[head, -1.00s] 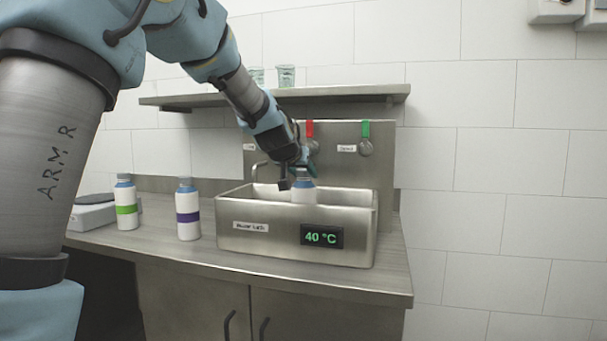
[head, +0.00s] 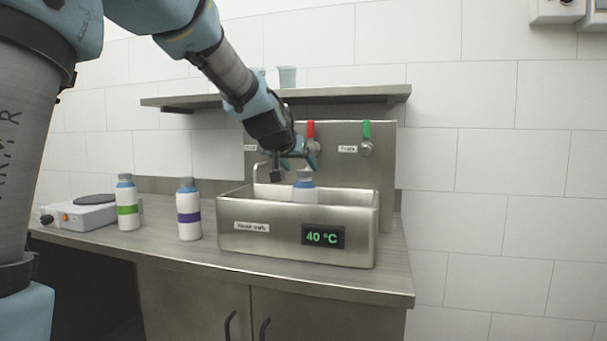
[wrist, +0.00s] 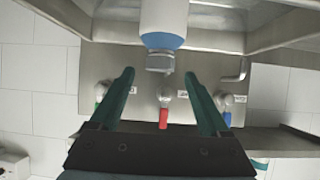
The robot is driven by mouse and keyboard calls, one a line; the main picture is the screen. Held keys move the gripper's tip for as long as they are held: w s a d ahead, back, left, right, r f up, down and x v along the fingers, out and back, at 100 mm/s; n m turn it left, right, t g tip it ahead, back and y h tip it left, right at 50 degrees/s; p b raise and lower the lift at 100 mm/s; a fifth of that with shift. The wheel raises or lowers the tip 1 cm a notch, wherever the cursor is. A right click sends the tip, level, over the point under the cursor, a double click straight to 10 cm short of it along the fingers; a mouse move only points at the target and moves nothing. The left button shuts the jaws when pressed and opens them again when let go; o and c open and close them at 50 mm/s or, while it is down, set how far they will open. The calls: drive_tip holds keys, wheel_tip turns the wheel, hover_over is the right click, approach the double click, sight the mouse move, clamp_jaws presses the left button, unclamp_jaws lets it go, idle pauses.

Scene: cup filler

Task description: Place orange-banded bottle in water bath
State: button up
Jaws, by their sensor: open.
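A white bottle with a blue shoulder and grey cap (head: 305,187) stands inside the steel water bath (head: 275,247). Its lower part is hidden by the bath's front wall, so I cannot see its band colour. My gripper (head: 298,164) is open and empty just above and behind the bottle's cap. In the wrist view the bottle (wrist: 163,22) is at the top, its cap ahead of the two spread fingers (wrist: 159,76) and apart from them.
Green-banded (head: 127,206) and purple-banded (head: 188,212) bottles stand left of the bath. A hotplate (head: 82,215) is at far left. Behind are a backplate with red (head: 311,129) and green (head: 366,130) valve handles and a shelf (head: 330,96) with cups. The counter's right end is bare.

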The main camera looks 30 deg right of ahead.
drive_tip(key=v, duration=0.7)
drive_tip(key=a+f+n+g+y, duration=0.35)
drive_tip(key=a+f+y, duration=0.25)
drive_tip(key=a+f, duration=1.4)
drive_tip(key=s+a+f+n+g+y, duration=0.1)
drive_tip(key=s+a+f+n, duration=0.1)
drive_tip(key=s+a+f, duration=0.3)
drive_tip(key=s+a+f+n+g+y, duration=0.1)
drive_tip(key=s+a+f, duration=0.4)
drive_tip(key=a, duration=0.6)
drive_tip(key=shift+s+a+f+n+g, duration=0.3)
drive_tip(key=shift+s+n+g, duration=0.4)
drive_tip(key=shift+s, duration=0.5)
drive_tip(key=shift+r, duration=0.1)
wheel_tip(320, 180, up, 9)
drive_tip(key=p, duration=0.9)
